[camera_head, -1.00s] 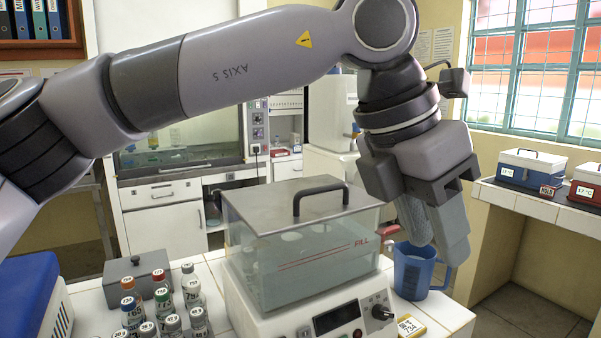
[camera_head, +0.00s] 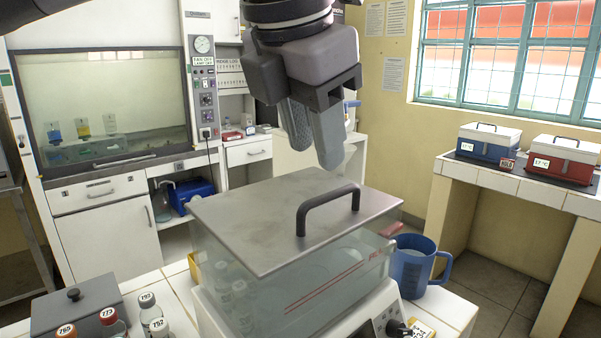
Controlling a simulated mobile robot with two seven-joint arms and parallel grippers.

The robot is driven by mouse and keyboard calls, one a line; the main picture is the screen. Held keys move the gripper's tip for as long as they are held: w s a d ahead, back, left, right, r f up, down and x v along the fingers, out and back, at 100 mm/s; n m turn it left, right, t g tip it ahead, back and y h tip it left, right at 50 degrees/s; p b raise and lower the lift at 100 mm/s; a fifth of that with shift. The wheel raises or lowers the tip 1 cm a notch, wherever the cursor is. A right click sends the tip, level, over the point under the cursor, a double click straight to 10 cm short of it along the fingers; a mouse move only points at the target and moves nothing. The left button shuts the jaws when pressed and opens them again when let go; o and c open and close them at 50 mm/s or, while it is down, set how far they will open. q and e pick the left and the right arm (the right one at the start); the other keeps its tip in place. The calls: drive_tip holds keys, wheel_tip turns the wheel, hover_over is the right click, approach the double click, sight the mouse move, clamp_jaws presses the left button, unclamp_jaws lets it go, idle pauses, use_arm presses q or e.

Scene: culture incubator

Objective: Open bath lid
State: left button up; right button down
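The water bath has a clear tank (camera_head: 300,285) with water and several bottles inside. Its flat grey lid (camera_head: 250,215) lies over the top of the tank, with a dark arched handle (camera_head: 328,208) standing near the lid's right side. My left gripper (camera_head: 314,155) points down above and behind the lid, apart from the handle. Its two fingers overlap in this view, so the gap between them is unclear. Nothing shows in its grasp. My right gripper is not in view.
A blue jug (camera_head: 412,265) stands right of the bath. Capped bottles (camera_head: 150,315) and a grey lidded box (camera_head: 75,303) are at the front left. Blue (camera_head: 487,145) and red (camera_head: 563,160) cool boxes sit on the right counter. A fume hood (camera_head: 105,110) stands behind.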

sight(321, 200)
use_arm(q)
drive_tip(key=x, duration=0.7)
drive_tip(key=shift+w+a+p, duration=0.1)
drive_tip(key=shift+w+p, duration=0.05)
drive_tip(key=shift+p, duration=0.2)
clamp_jaws()
